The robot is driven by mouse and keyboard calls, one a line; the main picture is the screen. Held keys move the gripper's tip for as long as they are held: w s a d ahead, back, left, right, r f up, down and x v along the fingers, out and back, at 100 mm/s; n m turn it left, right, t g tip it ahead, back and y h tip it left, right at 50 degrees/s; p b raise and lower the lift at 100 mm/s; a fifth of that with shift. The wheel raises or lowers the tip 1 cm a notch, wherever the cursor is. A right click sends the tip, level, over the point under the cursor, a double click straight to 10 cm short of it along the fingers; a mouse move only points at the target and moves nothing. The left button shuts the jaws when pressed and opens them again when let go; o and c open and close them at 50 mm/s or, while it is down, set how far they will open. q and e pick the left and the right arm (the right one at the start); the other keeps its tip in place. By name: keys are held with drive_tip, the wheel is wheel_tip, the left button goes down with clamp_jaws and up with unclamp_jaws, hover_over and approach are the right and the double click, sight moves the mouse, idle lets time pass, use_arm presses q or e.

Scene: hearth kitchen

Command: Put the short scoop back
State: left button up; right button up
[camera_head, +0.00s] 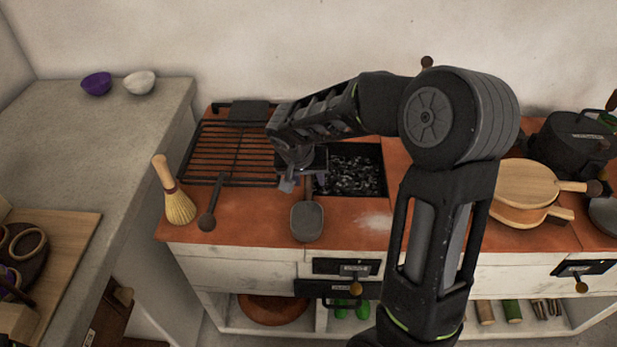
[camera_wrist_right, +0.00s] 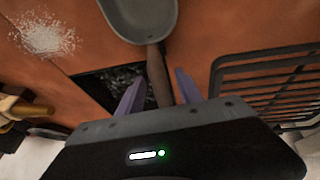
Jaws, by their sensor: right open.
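A short grey scoop (camera_head: 306,221) lies on the orange hearth top, in front of the ember pit, with its bowl toward the front edge. In the right wrist view the scoop's bowl (camera_wrist_right: 141,14) is at the top, and its brown handle runs down between my fingers. My right gripper (camera_head: 289,184) is open above the hearth at the pit's front left corner. In the wrist view the right gripper's fingers (camera_wrist_right: 159,84) stand on either side of the handle; I cannot tell whether they touch it. My left gripper is not in view.
The ember pit (camera_head: 357,166) holds dark coals. A black grill rack (camera_head: 232,151) lies left of it. A hand brush (camera_head: 178,205) and a dark long-handled tool (camera_head: 208,220) are at the front left. Wooden boards (camera_head: 522,183) lie right. Pale powder (camera_head: 373,221) lies right of the scoop.

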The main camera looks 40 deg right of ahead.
drive_tip(key=v, duration=1.2)
drive_tip(key=shift+p, duration=0.3)
